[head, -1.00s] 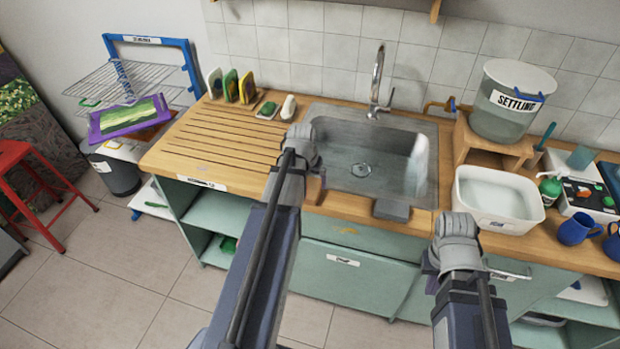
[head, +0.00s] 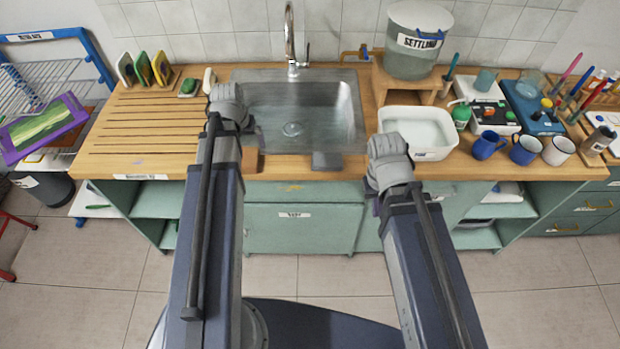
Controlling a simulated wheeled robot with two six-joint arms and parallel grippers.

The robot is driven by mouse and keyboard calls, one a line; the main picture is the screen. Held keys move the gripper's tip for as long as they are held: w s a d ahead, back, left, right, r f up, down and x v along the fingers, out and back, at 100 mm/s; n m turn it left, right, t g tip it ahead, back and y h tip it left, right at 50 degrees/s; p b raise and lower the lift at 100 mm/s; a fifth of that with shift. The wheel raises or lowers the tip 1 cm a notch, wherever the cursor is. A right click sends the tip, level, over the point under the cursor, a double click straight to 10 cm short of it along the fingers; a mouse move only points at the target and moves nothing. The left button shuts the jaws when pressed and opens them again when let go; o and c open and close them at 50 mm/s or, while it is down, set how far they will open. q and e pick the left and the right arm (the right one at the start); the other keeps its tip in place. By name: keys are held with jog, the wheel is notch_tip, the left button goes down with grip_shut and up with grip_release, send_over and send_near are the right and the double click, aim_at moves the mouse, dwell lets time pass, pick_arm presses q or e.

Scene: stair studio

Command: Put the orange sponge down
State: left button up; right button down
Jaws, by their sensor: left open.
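An orange-brown block (head: 250,161), which looks like the orange sponge, rests at the front edge of the wooden counter, left of the sink's front corner. My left gripper (head: 246,134) is just above and behind it, open; its fingers are mostly hidden by my wrist. I cannot tell whether they touch the block. My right gripper (head: 386,165) is over the counter front, right of the sink, with its fingers hidden behind the wrist.
The sink (head: 300,112) lies between my arms, with a grey block (head: 327,160) at its front edge. A white basin (head: 418,118) stands to its right, near mugs (head: 489,145). The slatted drainboard (head: 145,125) at left is mostly clear.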

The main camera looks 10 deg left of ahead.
pick_arm(q)
jog(key=s+d+m+g, duration=0.1)
jog(key=s+d, duration=0.3)
jog(key=d, duration=0.5)
jog(key=s+d+m+g, duration=0.1)
jog(key=s+d+m, duration=0.2)
jog(key=d, duration=0.6)
jog(key=s+d+m+g, duration=0.1)
jog(key=s+d+m, duration=0.1)
jog(key=s+d, duration=0.4)
jog(key=d, duration=0.3)
jog(key=shift+d+f+y, duration=0.25)
jog(key=shift+d+y, duration=0.1)
jog(key=shift+y, duration=0.05)
jog(key=shift+w+f, duration=0.1)
notch_tip(320, 180, down, 3)
jog(key=b, duration=0.3)
jog(key=shift+f, duration=0.15)
